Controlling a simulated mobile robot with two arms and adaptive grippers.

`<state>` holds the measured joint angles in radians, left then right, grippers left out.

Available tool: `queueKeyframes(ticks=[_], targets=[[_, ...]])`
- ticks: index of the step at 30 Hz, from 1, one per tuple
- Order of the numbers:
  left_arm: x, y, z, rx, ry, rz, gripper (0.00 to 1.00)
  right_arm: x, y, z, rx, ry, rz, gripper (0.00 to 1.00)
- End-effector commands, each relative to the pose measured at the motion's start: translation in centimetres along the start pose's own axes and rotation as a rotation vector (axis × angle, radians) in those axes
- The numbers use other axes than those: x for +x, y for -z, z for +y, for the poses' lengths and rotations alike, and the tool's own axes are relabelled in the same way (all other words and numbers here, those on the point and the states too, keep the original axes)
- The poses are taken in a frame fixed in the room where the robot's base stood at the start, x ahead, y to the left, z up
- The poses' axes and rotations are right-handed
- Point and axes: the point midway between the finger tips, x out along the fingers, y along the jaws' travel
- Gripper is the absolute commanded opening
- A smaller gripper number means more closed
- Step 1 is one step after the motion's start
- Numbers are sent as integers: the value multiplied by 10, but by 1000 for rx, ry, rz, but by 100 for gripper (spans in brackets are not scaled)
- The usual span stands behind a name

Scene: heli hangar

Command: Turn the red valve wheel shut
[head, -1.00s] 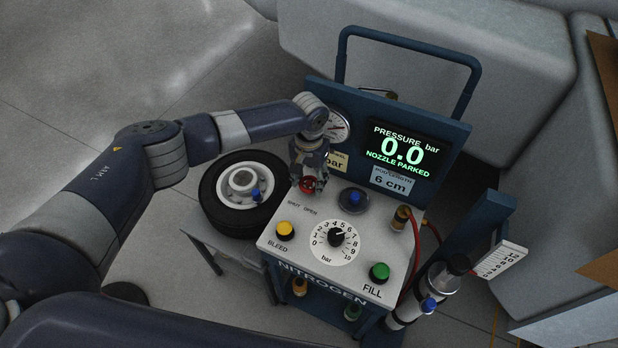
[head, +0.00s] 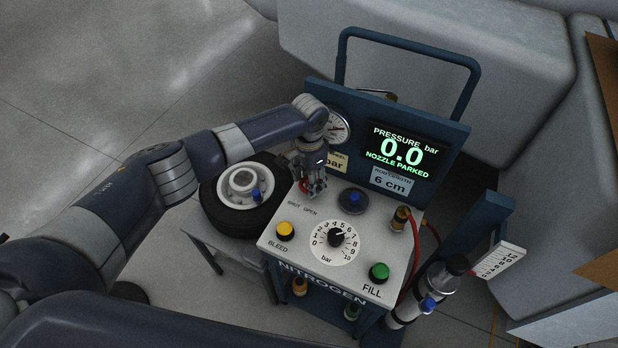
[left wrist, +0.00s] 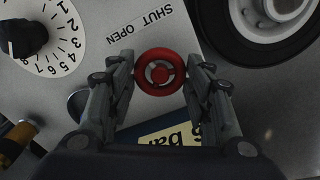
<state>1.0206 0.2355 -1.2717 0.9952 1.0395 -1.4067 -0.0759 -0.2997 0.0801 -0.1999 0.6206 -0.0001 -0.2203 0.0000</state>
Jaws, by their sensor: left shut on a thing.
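The red valve wheel (left wrist: 160,72) is on the top panel of the nitrogen cart, by the printed words SHUT and OPEN. In the left wrist view it sits between the two fingertips of my left gripper (left wrist: 161,80), which is shut on its rim from both sides. In the head view my left gripper (head: 312,190) points down onto the panel's back left corner, and only a bit of the red wheel (head: 304,186) shows beside the fingers. My right gripper is not in view.
The panel (head: 270,243) holds a yellow BLEED button (head: 285,230), a green FILL button (head: 379,271) and a black dial (head: 336,237). The display (head: 402,150) reads 0.0 bar, NOZZLE PARKED. A tyred wheel (head: 215,207) lies on a stand to the left.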

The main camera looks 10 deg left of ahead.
Motion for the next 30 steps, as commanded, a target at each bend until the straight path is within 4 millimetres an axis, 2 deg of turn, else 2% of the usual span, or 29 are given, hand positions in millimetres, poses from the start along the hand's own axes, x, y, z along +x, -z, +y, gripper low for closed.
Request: queueKeyframes(ticks=[21, 30], targets=[[1, 0, 0, 677, -1, -1, 23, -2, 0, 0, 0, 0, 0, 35], [0, 0, 0, 906, -1, 0, 23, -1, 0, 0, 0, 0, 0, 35]])
